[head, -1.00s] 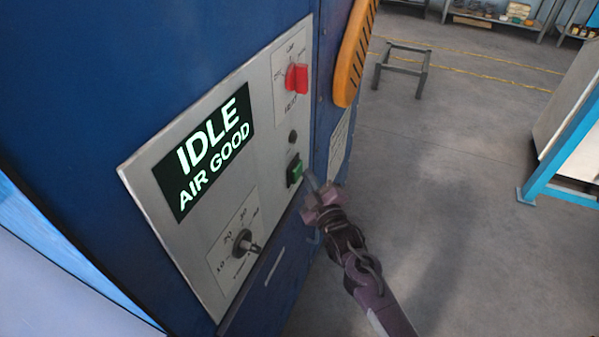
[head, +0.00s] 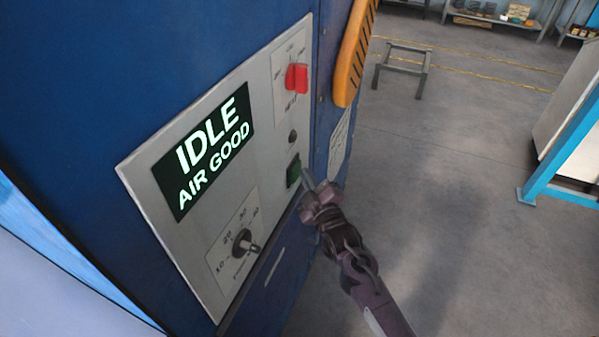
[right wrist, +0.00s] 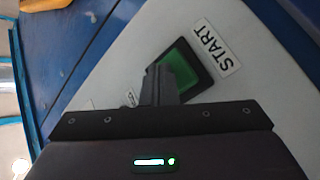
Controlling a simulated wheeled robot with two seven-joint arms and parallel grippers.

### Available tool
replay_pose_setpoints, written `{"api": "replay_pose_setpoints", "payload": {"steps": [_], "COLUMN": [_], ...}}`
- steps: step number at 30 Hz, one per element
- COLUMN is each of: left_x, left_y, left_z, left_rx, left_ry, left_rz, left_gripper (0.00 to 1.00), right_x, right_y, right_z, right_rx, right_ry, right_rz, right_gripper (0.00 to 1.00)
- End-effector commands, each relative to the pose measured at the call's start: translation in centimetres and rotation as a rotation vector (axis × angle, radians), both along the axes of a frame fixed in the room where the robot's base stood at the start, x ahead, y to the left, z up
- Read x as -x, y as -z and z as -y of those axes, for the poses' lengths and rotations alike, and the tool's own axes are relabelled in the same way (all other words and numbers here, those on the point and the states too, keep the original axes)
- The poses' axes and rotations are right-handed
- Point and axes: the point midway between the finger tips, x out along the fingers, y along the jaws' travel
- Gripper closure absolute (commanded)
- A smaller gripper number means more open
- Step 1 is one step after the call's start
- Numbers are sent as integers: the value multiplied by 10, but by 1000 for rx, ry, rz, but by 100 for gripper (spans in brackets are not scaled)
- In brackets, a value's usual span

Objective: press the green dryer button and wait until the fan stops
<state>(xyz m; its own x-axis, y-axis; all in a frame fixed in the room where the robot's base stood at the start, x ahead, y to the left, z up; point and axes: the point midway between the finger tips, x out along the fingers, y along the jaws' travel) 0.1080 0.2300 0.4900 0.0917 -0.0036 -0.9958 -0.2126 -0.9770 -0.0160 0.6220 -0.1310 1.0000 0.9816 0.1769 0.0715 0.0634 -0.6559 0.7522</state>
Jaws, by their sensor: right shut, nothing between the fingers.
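The green dryer button (head: 294,171) sits low on the right side of the pale control panel (head: 140,170). The panel's display (head: 213,150) reads "IDLE" and "AIR GOOD". My right gripper (head: 306,177) is shut and empty, its tips close to the button's lower right. In the right wrist view the button (right wrist: 181,65) is square in a dark frame beside a "START" label (right wrist: 212,48). The shut fingers (right wrist: 157,72) overlap its edge in that view; I cannot tell whether they touch it. The button is not lit. My left gripper is not in view.
The panel also carries a red switch (head: 297,77), a small dark round part (head: 292,136) and a black dial (head: 242,243). An orange handle (head: 353,55) juts out at the panel's upper right. Open floor (head: 450,180) lies to the right, with a low metal frame (head: 403,62) behind.

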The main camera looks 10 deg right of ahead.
Motion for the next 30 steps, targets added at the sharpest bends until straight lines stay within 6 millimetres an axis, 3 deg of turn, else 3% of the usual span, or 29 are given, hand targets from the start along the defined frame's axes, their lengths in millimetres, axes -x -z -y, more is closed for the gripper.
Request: {"api": "replay_pose_setpoints", "payload": {"steps": [16, 30], "left_x": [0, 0], "left_y": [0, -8], "left_z": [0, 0], "left_rx": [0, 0], "left_ry": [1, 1], "left_rz": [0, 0], "left_gripper": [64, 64], "right_x": [-1, 9], "right_y": [0, 0], "right_z": [-2, 12], "right_rx": [0, 0], "right_ry": [-1, -1], "right_rz": [0, 0], "right_gripper": [100, 100]}}
